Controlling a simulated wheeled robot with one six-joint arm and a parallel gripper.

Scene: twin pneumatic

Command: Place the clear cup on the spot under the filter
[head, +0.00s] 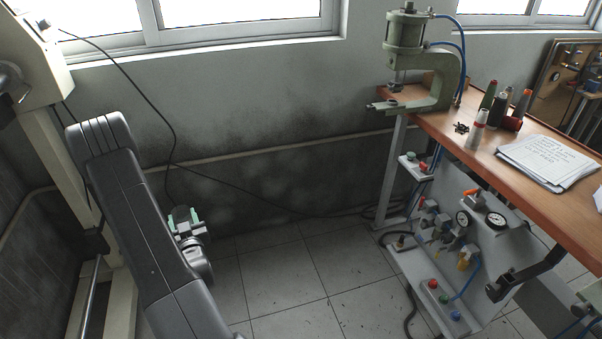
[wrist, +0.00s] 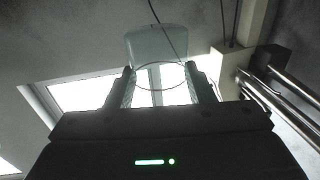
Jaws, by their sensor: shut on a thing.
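My gripper (head: 186,222) hangs at the lower left in the head view, over the floor and well left of the workbench. In the wrist view my gripper (wrist: 162,88) is shut on the clear cup (wrist: 158,45). The see-through cup is between the two fingers, with a thin round rim line near them and its pale body reaching beyond. In the head view the cup is too small and dark to make out surely. A pneumatic panel (head: 425,270) with gauges and valves stands under the bench at right. I cannot tell which part is the filter, and no marked spot shows clearly.
A beige frame (head: 45,150) stands at left. A black cable (head: 172,120) hangs near my arm. The tiled floor (head: 290,280) between is clear.

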